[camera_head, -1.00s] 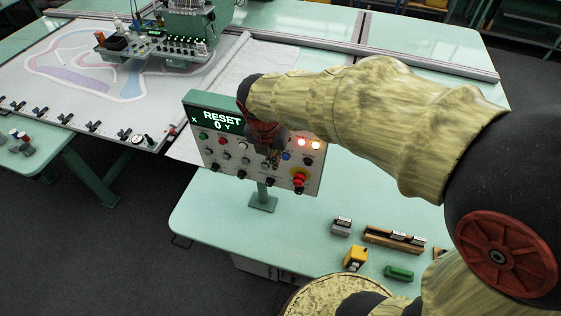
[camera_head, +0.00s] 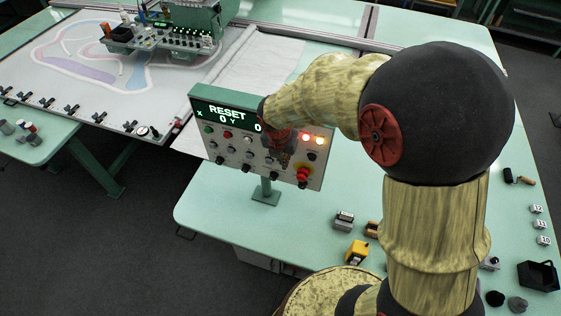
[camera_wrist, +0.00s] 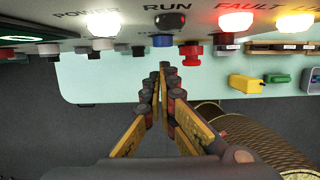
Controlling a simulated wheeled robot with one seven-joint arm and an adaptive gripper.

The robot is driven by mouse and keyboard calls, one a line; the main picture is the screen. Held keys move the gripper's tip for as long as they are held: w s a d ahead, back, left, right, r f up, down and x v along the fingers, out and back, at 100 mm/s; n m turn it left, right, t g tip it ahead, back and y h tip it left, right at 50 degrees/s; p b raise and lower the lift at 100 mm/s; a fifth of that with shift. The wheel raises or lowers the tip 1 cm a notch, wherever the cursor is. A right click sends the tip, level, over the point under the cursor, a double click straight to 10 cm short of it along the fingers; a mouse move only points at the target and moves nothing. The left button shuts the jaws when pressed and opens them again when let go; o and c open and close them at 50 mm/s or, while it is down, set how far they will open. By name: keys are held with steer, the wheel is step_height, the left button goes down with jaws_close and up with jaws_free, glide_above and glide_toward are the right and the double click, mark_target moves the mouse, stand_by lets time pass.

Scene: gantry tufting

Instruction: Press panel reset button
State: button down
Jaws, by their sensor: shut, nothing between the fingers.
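The control panel (camera_head: 205,100) stands on a post, its display reading RESET with X 0 and Y 0. It carries rows of buttons and knobs and a red mushroom button (camera_head: 303,173). My gripper (camera_head: 284,158) is in front of the panel and hides part of its middle. In the wrist view my gripper (camera_wrist: 160,68) is shut and empty, its tips just below a blue button (camera_wrist: 162,41) under the RUN label. I cannot tell whether they touch the panel. A red button (camera_wrist: 191,50) is to the right. I cannot read which button is the reset.
The green table (camera_head: 225,215) holds the panel. A yellow box (camera_head: 357,250) and a grey block (camera_head: 344,220) lie at the front. A black bin (camera_head: 539,275) is at the right. The tufting machine (camera_head: 165,40) stands behind over the cloth (camera_head: 60,60).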

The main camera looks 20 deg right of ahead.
steer(key=shift+w+d, duration=0.35)
steer(key=shift+w, duration=0.1)
steer(key=shift+w+d, duration=0.1)
